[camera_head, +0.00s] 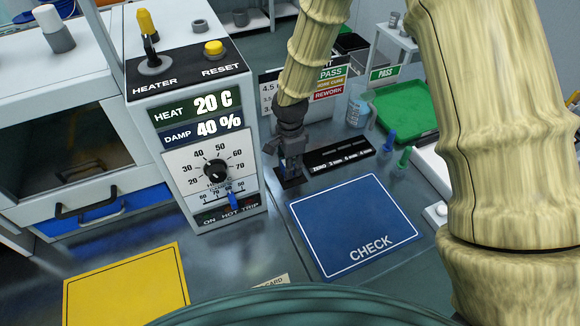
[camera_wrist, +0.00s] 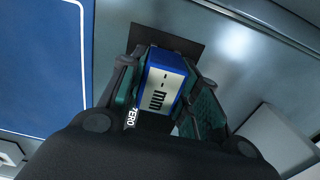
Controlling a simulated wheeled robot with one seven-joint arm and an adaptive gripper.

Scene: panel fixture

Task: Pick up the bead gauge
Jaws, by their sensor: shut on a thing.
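The bead gauge (camera_wrist: 163,84) is a small blue block with a silver face reading "-- mm" in the wrist view. My gripper (camera_wrist: 160,92) is shut on it, with one dark finger on each side. In the head view my gripper (camera_head: 288,165) points down just right of the heater panel, and it mostly hides the gauge. A dark square pad (camera_wrist: 165,40) lies under the gauge. I cannot tell whether the gauge touches it. A black strip marked "ZERO" (camera_head: 340,158) lies right beside the gripper.
The heater panel (camera_head: 212,171) stands close left of my gripper. The blue CHECK mat (camera_head: 352,226) is clear in front, and a yellow mat (camera_head: 126,287) lies front left. Blue (camera_head: 390,140) and green (camera_head: 404,157) pegs, a clear cup (camera_head: 357,108) and a green tray (camera_head: 403,110) are to the right.

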